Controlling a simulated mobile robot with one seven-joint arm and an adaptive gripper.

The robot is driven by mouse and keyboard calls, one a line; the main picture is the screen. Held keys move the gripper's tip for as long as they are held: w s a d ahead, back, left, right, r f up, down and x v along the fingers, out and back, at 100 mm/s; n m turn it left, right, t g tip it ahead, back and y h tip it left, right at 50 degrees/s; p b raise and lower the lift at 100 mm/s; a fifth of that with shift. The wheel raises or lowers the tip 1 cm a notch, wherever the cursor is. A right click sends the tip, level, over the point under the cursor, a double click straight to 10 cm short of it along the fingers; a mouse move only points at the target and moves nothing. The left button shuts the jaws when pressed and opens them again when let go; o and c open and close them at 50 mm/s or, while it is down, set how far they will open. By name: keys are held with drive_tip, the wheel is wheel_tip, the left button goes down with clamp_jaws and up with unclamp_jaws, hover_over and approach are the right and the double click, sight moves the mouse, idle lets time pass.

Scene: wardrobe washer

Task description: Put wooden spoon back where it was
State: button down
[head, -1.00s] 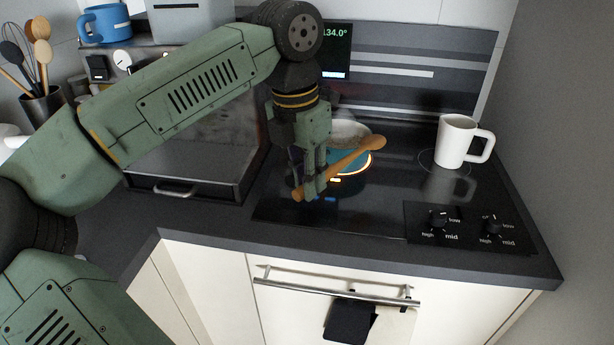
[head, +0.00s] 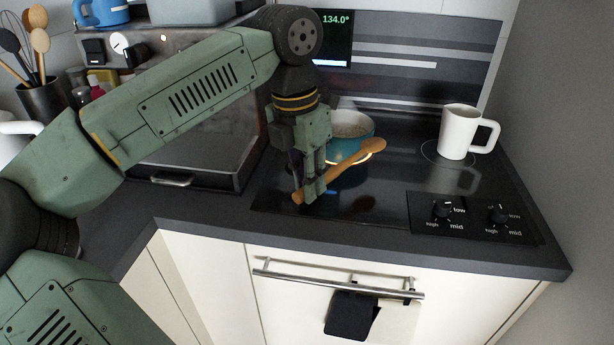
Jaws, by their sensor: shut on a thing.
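My gripper (head: 308,190) is shut on the wooden spoon (head: 352,164) and holds it above the front left of the black cooktop (head: 377,203). The spoon is tilted, with its bowl up to the right and its handle end just left of the fingers. Behind it a blue pot (head: 345,150) stands on the cooktop, partly hidden by my gripper and the spoon. A dark utensil holder (head: 43,101) at the far left holds a whisk and several other utensils, some of them wooden spoons.
A white mug (head: 458,133) stands on the right of the cooktop, behind the control knobs (head: 442,210). An oven-like appliance (head: 205,140) stands on the left behind my arm. Cloths (head: 351,313) hang on the front rail (head: 335,284).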

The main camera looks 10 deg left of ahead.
drive_tip(key=b, duration=0.5)
hover_over(309, 226)
drive_tip(key=shift+s+a+f, duration=0.1)
drive_tip(key=shift+f, duration=1.45)
drive_tip(key=shift+a+f, duration=0.1)
drive_tip(key=shift+f, duration=1.45)
drive_tip(key=shift+f+b, duration=0.3)
drive_tip(key=shift+f, duration=0.35)
drive_tip(key=c, duration=1.4)
unclamp_jaws()
drive_tip(key=o, duration=0.3)
drive_tip(key=shift+r, duration=0.1)
drive_tip(key=shift+r+p, duration=3.35)
drive_tip(key=shift+r, duration=1.6)
